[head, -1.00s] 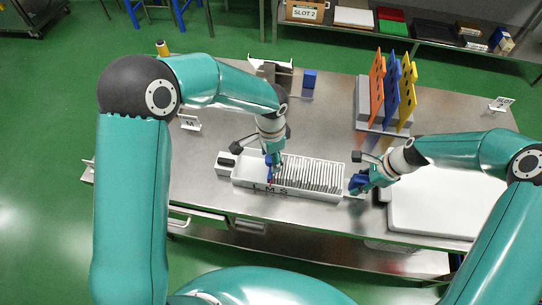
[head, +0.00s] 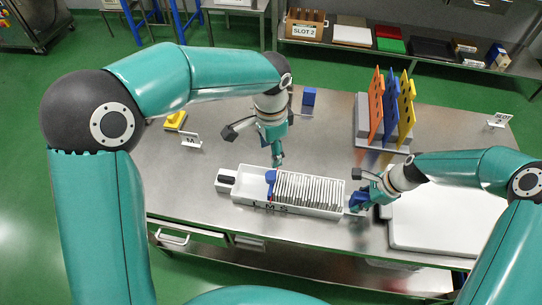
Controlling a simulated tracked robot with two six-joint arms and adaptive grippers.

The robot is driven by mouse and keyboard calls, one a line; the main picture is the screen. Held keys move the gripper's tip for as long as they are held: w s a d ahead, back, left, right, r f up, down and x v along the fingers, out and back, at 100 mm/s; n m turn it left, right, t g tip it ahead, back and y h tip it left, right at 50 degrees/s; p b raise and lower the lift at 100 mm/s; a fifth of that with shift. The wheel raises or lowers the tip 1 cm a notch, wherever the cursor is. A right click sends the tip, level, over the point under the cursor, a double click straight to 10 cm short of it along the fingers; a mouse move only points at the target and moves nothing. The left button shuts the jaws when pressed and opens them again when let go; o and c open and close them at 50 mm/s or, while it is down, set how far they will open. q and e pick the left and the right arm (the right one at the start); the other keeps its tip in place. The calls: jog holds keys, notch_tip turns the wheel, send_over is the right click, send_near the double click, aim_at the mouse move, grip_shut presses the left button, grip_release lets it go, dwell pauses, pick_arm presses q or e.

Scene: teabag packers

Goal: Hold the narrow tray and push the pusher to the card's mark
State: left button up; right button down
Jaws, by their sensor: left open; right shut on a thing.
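The narrow tray (head: 240,199) is white and lies on the steel table. A row of thin pale teabags (head: 310,189) stands in it. The blue pusher (head: 271,177) is in the tray against the left end of the row. Letters L, M and S are on the tray's front wall. My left gripper (head: 277,160) is open and empty, just above and behind the pusher, apart from it. My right gripper (head: 357,204) is shut on the tray's right end. A small card (head: 190,140) stands behind the tray to the left; its writing is too small to read surely.
A rack with orange, blue and yellow panels (head: 390,107) stands behind right. A white board (head: 430,238) lies right of the tray. A blue block (head: 309,96) and a yellow object (head: 175,121) lie behind. Another card (head: 498,121) is far right. The table's middle is clear.

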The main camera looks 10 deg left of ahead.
jog(key=shift+s+f, duration=0.3)
jog(key=c, duration=0.8)
grip_release()
jog(key=shift+w, duration=0.2)
jog(key=shift+r, duration=0.15)
